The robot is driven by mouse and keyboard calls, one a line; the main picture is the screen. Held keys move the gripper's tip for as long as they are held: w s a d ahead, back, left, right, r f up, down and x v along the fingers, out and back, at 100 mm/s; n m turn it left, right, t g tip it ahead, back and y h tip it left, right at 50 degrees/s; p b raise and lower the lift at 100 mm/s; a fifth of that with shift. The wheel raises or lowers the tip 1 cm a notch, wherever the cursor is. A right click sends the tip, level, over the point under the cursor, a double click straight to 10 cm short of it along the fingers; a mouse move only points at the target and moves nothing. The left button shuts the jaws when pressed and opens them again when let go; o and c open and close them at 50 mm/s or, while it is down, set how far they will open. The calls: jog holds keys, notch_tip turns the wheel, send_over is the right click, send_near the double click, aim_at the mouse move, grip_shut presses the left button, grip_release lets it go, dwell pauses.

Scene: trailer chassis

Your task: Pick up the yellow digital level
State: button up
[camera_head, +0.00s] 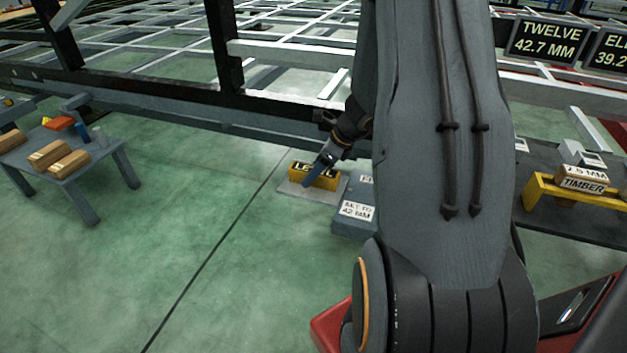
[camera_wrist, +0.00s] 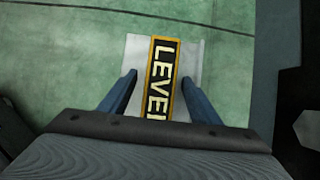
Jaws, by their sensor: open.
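The yellow digital level (camera_head: 326,179) has a black face with the word LEVEL and lies on a flat pale plate (camera_head: 296,190) low over the green floor. In the wrist view the level (camera_wrist: 162,75) runs lengthwise between the two blue fingers of my gripper (camera_wrist: 165,98), with a gap on each side. My gripper (camera_head: 314,172) is open and over the level in the head view, where one finger covers part of the level. The near end of the level is hidden behind the gripper body in the wrist view.
A grey-blue block (camera_head: 352,228) labelled "SET TO 42 MM" stands just right of the plate. A small table (camera_head: 92,171) with wooden blocks is at left. A yellow stand (camera_head: 545,196) with a timber block is at right. The chassis rail (camera_head: 190,113) runs behind.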

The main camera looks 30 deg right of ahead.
jog(key=c, duration=1.4)
